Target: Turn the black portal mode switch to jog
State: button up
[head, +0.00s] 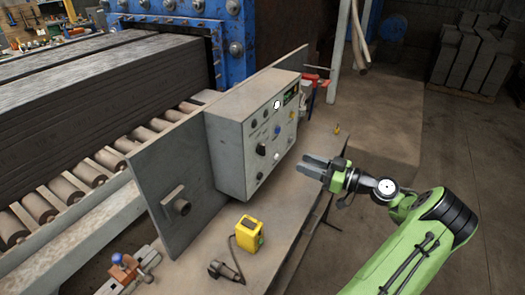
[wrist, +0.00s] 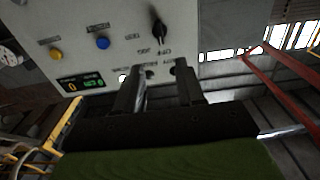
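The grey control box (head: 250,130) stands on the bench in the head view, its panel facing right with several dark knobs on it. In the wrist view, the black switch (wrist: 160,32) is at the upper middle of the panel. It appears upside down, with labels like OFF and JOG beside it. My gripper (head: 313,164) is to the right of the box, apart from it. In the wrist view, my gripper (wrist: 160,88) has its two fingers spread and nothing between them. The fingertips are below the switch in the picture, not touching it.
A blue button (wrist: 102,43), a yellow button (wrist: 55,54) and a lit display (wrist: 82,84) sit on the same panel. A yellow device (head: 249,234) stands on the bench in front of the box. Red-handled tools (head: 312,82) are behind it. Open floor lies to the right.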

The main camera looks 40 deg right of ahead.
aim_at(265, 150)
jog(key=p+x, duration=0.1)
jog(key=x, duration=1.1)
jog(key=shift+w+f, duration=0.1)
jog(key=shift+w, duration=0.25)
grip_shut()
